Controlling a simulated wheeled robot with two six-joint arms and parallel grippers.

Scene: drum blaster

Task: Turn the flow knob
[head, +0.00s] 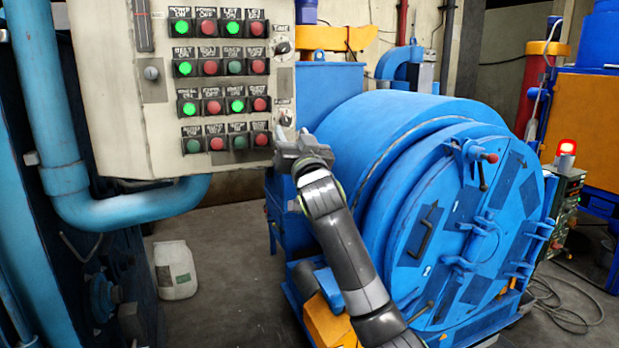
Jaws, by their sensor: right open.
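The control panel (130,100) is a worn cream box at the upper left. Two small rotary knobs sit in its right-hand column: an upper knob (283,47) under a plate that seems to read TIME, and a lower knob (286,118), whose label is too small to read surely. The lower one is probably the flow knob. My right gripper (285,137) is just below the lower knob, at the panel's right edge, with its jaws open and nothing seen between them. Whether it touches the knob cannot be told. My left gripper is out of view.
Rows of green and red buttons (222,97) fill the panel left of the knobs. A big blue drum machine (455,220) with a round door stands right of my arm. A thick blue pipe (130,212) bends under the panel. A white canister (175,270) stands on the floor.

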